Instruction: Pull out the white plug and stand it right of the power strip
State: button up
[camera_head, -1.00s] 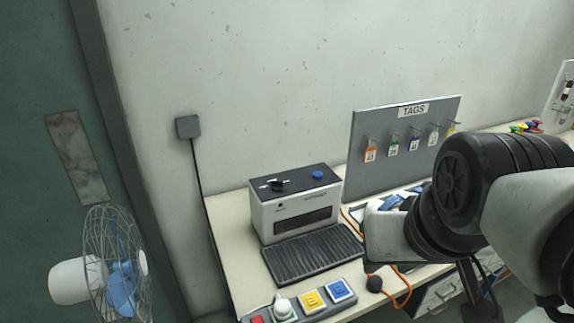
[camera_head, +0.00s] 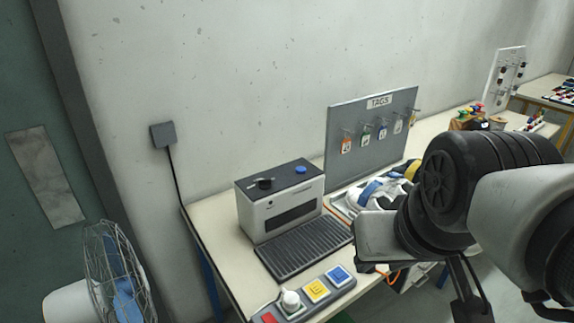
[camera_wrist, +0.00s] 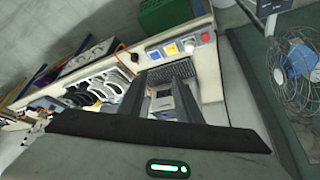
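The power strip (camera_head: 334,293) is a grey bar at the table's front edge, at the bottom of the head view. It has a red part at its left end and yellow and blue squares to the right. The white plug (camera_head: 290,300) stands in it between red and yellow, with a thin cord. In the wrist view the strip (camera_wrist: 180,46) and white plug (camera_wrist: 189,46) lie beyond my fingertips. My gripper (camera_wrist: 163,72) is open and empty, apart from the plug. In the head view my gripper is to the right of the strip, partly cut off.
A grey machine (camera_head: 280,202) with a black ribbed mat (camera_head: 304,247) stands behind the strip. An orange cord (camera_head: 392,277) lies near my arm. A fan (camera_head: 115,280) stands left.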

jog(key=o, duration=0.3)
jog(key=shift+o, duration=1.4)
jog(key=shift+w+a, duration=0.1)
jog(key=shift+w, duration=0.2)
jog(key=w+a+f+m+g, duration=0.2)
jog(key=w+a+f+m, duration=0.1)
jog(key=f, duration=0.5)
jog(key=w+a+f+m+g, duration=0.1)
jog(key=w+a+f+m, duration=0.3)
jog(key=w+f, duration=0.3)
jog(key=w+a+f+m+g, duration=0.2)
jog(key=w+a+f+m, duration=0.2)
jog(key=f, duration=0.5)
jog(key=shift+w+a+f+g, duration=0.15)
jog(key=shift+w+a, duration=0.2)
jog(key=shift+w, duration=0.2)
jog(key=shift+w+a+r+g, duration=0.15)
jog(key=shift+w+a, duration=0.15)
jog(key=shift+w, duration=0.2)
jog(key=shift+f, duration=0.25)
